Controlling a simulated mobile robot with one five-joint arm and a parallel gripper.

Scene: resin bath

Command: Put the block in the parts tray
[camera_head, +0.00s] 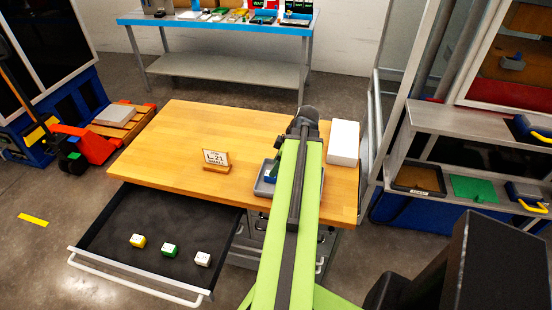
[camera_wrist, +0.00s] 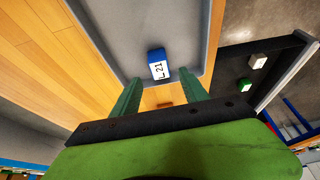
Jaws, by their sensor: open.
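A blue block with a white label reading "L21" (camera_wrist: 158,70) lies on the floor of a grey tray (camera_wrist: 130,30) in the wrist view. In the head view the tray (camera_head: 261,188) sits on the wooden table, largely hidden behind my arm, with a bit of blue showing in it. My gripper (camera_wrist: 156,88) is open, its two green fingers apart with nothing held between them. The block shows just beyond the fingertips, apart from them. In the head view my fingers are hidden. A small sign with "L21" (camera_head: 216,158) stands left of the tray.
An open black drawer (camera_head: 150,210) below the table holds yellow (camera_head: 138,241), green (camera_head: 169,250) and white (camera_head: 202,259) blocks. A white box (camera_head: 343,142) stands at the table's right. The table's left part is clear. A shelf unit (camera_head: 450,125) stands to the right.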

